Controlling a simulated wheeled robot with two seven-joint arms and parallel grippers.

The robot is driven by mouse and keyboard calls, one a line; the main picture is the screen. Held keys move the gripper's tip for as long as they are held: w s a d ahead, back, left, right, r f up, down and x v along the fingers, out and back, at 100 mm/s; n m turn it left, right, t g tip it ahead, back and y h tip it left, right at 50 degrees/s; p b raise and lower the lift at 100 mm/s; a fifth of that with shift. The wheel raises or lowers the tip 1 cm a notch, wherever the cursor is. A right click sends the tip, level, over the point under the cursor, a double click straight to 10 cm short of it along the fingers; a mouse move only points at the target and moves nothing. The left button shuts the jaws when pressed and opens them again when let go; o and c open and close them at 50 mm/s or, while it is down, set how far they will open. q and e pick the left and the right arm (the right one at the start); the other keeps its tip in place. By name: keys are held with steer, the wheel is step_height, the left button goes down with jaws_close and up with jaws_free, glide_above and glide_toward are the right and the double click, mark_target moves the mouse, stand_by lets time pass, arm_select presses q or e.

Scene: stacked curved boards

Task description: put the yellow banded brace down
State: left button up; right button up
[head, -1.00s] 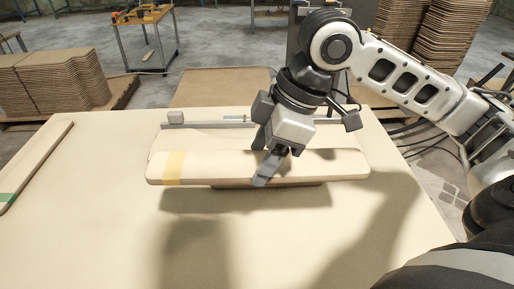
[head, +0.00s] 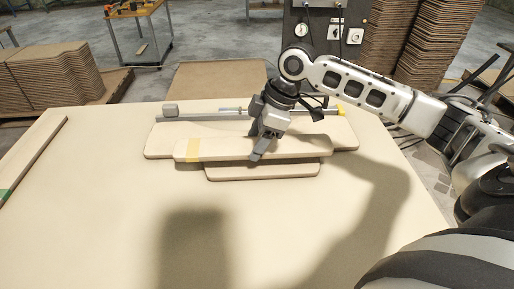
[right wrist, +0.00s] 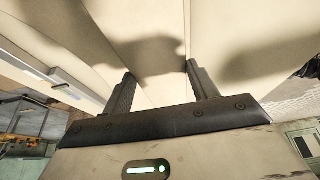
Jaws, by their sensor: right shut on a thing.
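The yellow banded brace (head: 225,150) is a pale board with a yellow band near its left end. It lies level, left to right, in the head view. My right gripper (head: 260,153) points down and is shut on it, right of its middle. A larger curved board (head: 344,134) lies behind and partly under it in the picture. A smaller pale board (head: 262,173) shows just in front of and below it. I cannot tell whether the brace touches either. In the right wrist view, the fingers (right wrist: 160,88) straddle a pale board's edge. My left gripper is out of view.
A green-banded board (head: 32,155) lies at the table's left edge. A metal rail with a grey block (head: 171,110) runs behind the boards. The front of the table (head: 110,220) is clear. Stacked boards (head: 52,76) stand on the floor beyond.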

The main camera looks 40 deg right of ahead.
steer(key=shift+f, duration=1.55)
steer(key=shift+f, duration=0.15)
steer(key=o, duration=1)
steer(key=shift+o, duration=0.2)
steer(key=v, duration=1.2)
